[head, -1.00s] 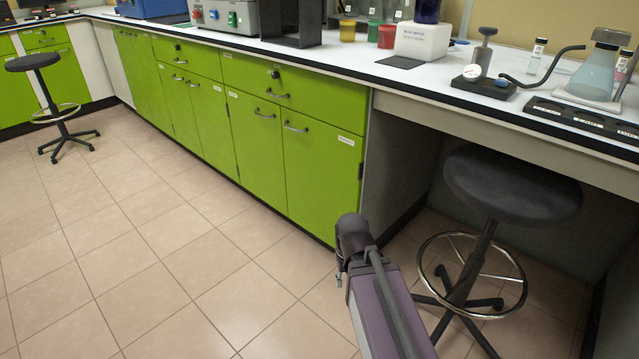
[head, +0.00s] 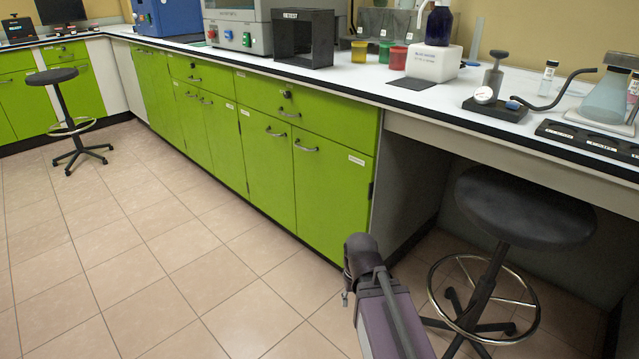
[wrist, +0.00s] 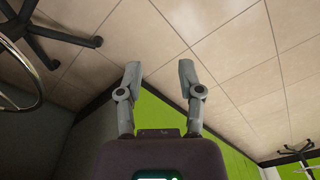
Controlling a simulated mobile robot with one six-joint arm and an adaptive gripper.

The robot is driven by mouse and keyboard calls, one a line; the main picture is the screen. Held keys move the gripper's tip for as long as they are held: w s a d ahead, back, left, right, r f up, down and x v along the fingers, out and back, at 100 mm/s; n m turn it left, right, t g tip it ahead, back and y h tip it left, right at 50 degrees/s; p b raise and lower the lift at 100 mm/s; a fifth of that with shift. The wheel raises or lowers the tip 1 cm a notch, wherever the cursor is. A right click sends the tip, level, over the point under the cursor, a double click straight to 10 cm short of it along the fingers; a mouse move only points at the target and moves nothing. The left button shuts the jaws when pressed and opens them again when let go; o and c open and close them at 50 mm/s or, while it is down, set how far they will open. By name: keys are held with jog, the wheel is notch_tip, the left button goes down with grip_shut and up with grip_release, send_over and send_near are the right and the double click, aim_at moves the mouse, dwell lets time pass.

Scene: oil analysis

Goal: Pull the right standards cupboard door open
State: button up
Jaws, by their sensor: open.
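The rightmost green cupboard door (head: 328,190) is in the middle of the head view, under the worktop, and is shut. Its curved metal handle (head: 306,146) is near its upper left corner. A small white label on its upper right is too small to read. The matching left door (head: 268,170) beside it is also shut. My gripper (wrist: 160,72) shows in the wrist view with two grey fingers spread apart and nothing between them. The fingers point over floor tiles, apart from the green fronts. In the head view my arm is low, in front of the cupboard's right end.
A dark stool (head: 525,208) with a ring base stands in the knee space right of the cupboard. Another stool (head: 58,78) stands far left. The tiled floor (head: 150,260) before the cupboards is clear. The worktop carries a pump bottle (head: 438,25), a black box (head: 303,40) and glassware.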

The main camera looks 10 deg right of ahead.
jog(key=w+a+r+m+t+y+p, duration=0.2)
jog(key=w+a+r+m+t, duration=0.1)
jog(key=w, duration=0.6)
jog(key=m+t+y+p, duration=0.3)
jog(key=m+t+p, duration=0.3)
jog(key=m+t, duration=0.9)
send_near(300, 147)
jog(key=s+r+m+g, duration=0.1)
jog(key=s+d+r+m+g, duration=0.1)
jog(key=r+g, duration=0.1)
jog(key=shift+s+d+r+m, duration=0.15)
jog(key=shift+d+r+m, duration=0.05)
jog(key=shift+r+m, duration=0.1)
jog(key=shift+a+f, duration=0.1)
jog(key=b+x, duration=0.1)
jog(key=x, duration=0.3)
jog(key=b+x, duration=0.1)
jog(key=x, duration=0.4)
jog(key=b+x, duration=0.1)
jog(key=x, duration=0.3)
jog(key=shift+w+f, duration=0.35)
grip_shut()
